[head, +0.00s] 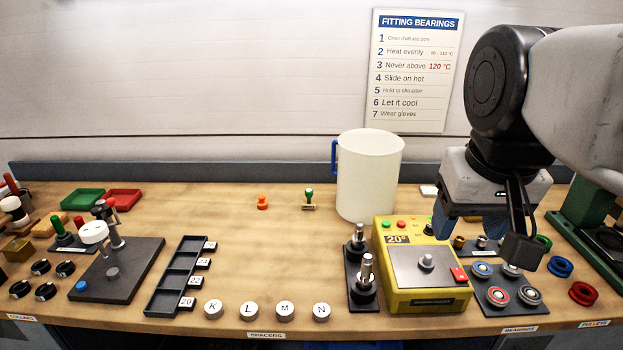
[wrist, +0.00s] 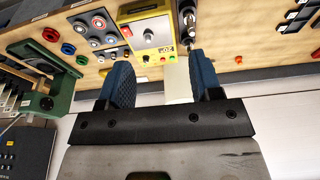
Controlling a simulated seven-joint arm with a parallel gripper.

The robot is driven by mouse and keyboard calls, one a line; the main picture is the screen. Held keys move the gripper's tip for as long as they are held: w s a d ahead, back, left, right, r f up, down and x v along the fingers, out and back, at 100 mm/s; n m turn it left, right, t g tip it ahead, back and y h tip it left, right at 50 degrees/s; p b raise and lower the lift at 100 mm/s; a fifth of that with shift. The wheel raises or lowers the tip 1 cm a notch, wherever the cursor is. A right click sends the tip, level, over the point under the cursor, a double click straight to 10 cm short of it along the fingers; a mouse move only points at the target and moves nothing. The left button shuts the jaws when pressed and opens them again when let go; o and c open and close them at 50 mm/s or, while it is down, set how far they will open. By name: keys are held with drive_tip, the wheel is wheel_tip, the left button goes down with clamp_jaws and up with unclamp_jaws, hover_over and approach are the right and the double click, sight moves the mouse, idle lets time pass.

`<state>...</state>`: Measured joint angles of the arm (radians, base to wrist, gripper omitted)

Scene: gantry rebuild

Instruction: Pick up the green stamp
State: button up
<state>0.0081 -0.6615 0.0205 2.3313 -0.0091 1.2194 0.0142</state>
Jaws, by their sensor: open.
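The green stamp (head: 308,198), with a green knob handle and a pale base, stands upright at the back of the bench, left of the tall white jug. I cannot make it out in the wrist view, where a blue finger may cover it. My gripper (head: 476,220) is at the right, above the yellow heater box and the bearings, well to the right of the stamp. Its blue fingers are apart and empty; in the wrist view, my gripper (wrist: 160,78) shows nothing held between them.
The tall white jug (head: 370,178) stands between my gripper and the stamp. An orange stamp-like piece (head: 262,202) stands just left of the green stamp. The yellow heater box (head: 418,290) and black spindle stand (head: 359,285) are in front. Bare bench surrounds the stamp's front.

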drive_tip(key=w+d+r+t+h, duration=0.1)
drive_tip(key=w+r+t, duration=0.25)
drive_tip(key=w, duration=0.65)
drive_tip(key=w+d+r+m+t+h, duration=0.15)
drive_tip(key=w+r, duration=0.25)
drive_tip(key=w, duration=0.6)
drive_tip(key=w+d+r+t+h, duration=0.15)
drive_tip(key=w+r+t, duration=0.25)
drive_tip(key=w, duration=0.6)
drive_tip(key=w+a+f+n+t+y, duration=0.1)
drive_tip(key=w+a+n+y, duration=0.25)
drive_tip(key=w+a, duration=0.45)
drive_tip(key=w+a+f+n+t+y, duration=0.15)
drive_tip(key=w+a+y, duration=0.35)
drive_tip(key=w, duration=0.5)
drive_tip(key=w+a+f+n+g+y, duration=0.35)
drive_tip(key=a+f, duration=0.25)
drive_tip(key=a, duration=0.2)
wheel_tip(320, 180, down, 31)
drive_tip(key=h, duration=0.1)
drive_tip(key=shift+w+d+f, duration=0.15)
drive_tip(key=shift+w+f, duration=0.05)
drive_tip(key=shift+w, duration=0.2)
drive_tip(key=shift+w, duration=0.1)
